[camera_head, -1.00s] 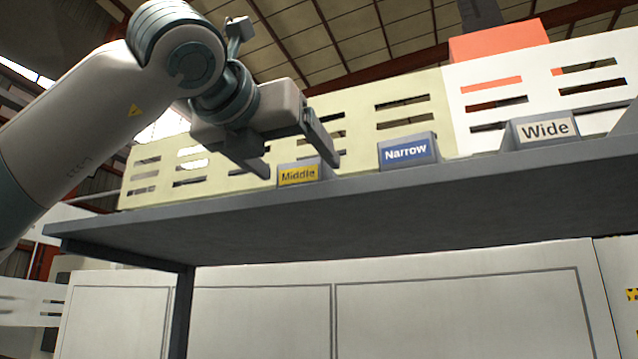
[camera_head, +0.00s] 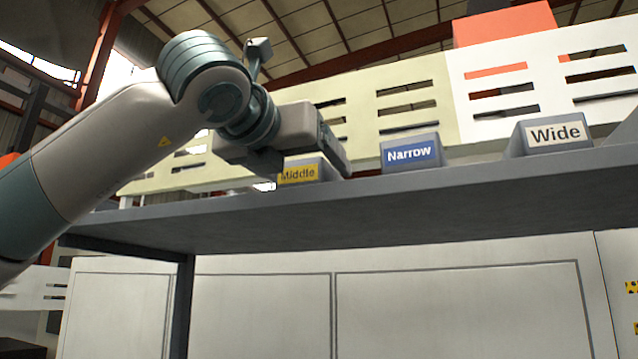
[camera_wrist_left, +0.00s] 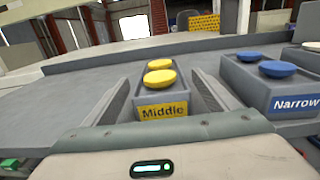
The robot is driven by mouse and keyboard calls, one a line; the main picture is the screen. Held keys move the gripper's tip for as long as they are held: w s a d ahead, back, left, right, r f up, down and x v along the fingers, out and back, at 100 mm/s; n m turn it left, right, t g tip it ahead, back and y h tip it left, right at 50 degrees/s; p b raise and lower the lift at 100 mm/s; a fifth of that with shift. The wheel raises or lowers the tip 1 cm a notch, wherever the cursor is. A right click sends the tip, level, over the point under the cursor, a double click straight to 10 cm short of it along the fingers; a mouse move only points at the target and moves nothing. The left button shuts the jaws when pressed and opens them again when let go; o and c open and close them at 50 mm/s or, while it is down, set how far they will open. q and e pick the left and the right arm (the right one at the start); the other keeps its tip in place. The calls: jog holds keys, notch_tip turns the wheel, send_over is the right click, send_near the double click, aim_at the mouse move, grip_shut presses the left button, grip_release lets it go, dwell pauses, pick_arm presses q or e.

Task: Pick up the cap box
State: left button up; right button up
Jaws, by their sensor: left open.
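Three grey cap boxes stand in a row on a grey shelf (camera_head: 420,198). The box labelled Middle (camera_head: 302,172) has a yellow label, and in the left wrist view this box (camera_wrist_left: 162,111) holds yellow round caps (camera_wrist_left: 160,75). The Narrow box (camera_head: 410,152) has a blue label and blue caps (camera_wrist_left: 278,68). The Wide box (camera_head: 550,134) has a white label. My left gripper (camera_head: 305,165) is open, with one finger on each side of the Middle box. In the left wrist view the box sits between the fingers, with a gap visible at the left.
A slotted cream panel (camera_head: 408,105) and a slotted white panel (camera_head: 500,90) stand behind the boxes. The Narrow box is close to the right-hand finger. The shelf surface left of the Middle box is clear in the left wrist view.

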pick_arm(q)
jog(key=shift+p+x, duration=0.55)
jog(key=shift+x, duration=0.4)
jog(key=shift+w+d, duration=0.2)
jog(key=shift+w, duration=0.2)
jog(key=shift+s, duration=0.1)
jog(key=c, duration=1.3)
jog(key=shift+r, duration=0.1)
